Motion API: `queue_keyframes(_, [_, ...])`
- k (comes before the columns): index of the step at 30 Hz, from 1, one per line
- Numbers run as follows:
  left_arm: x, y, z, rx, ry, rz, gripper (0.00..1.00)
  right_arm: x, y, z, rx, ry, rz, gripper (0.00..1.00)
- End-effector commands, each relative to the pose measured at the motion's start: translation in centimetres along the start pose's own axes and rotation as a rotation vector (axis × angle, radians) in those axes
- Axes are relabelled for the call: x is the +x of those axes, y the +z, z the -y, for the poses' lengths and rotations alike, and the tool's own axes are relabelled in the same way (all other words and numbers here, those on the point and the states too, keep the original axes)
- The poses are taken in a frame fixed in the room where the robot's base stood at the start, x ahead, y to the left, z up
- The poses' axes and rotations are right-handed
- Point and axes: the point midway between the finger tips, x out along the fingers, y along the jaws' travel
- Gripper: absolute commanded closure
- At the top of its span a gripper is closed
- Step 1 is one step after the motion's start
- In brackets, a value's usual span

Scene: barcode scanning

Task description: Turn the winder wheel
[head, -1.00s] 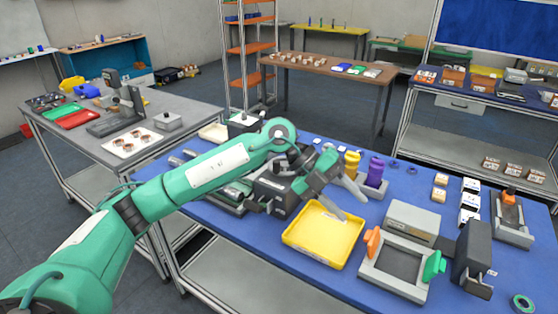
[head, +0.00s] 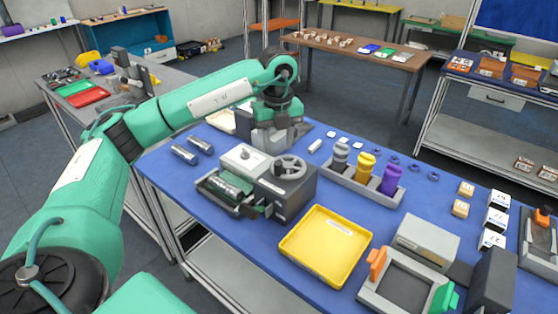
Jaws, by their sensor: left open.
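The winder (head: 297,196) is a dark grey box machine on the blue table, with a light grey top block beside its wheel. My left gripper (head: 281,142) points down just behind the wheel, toward the far side of the winder. It is open and appears apart from the wheel; its fingertips are small and partly merge with the machine behind. My right gripper is not in view.
A yellow tray (head: 326,246) lies in front of the winder. A rack with grey, yellow (head: 365,166) and purple (head: 391,179) spools stands to its right. Metal cylinders (head: 184,154) lie to its left. A frame with orange and green clamps (head: 401,285) stands front right.

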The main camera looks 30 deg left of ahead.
Motion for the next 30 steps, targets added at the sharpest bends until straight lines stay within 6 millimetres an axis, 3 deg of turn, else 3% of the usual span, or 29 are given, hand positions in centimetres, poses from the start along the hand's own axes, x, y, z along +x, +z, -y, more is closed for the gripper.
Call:
queue_keyframes(6, [4.3, 0.0, -0.1, 0.0, 0.003, -0.002, 0.57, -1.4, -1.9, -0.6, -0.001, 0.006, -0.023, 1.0])
queue_keyframes(12, [6.9, 0.0, 0.0, 0.0, 0.0, -0.001, 0.57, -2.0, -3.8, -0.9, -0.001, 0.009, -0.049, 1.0])
queue_keyframes(24, [7.8, 0.0, 0.0, 0.001, -0.001, 0.0, 0.57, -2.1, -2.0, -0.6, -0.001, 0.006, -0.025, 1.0])
queue_keyframes(30, [7.8, 0.0, 0.1, 0.001, -0.002, 0.0, 0.95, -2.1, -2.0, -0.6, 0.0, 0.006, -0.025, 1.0])
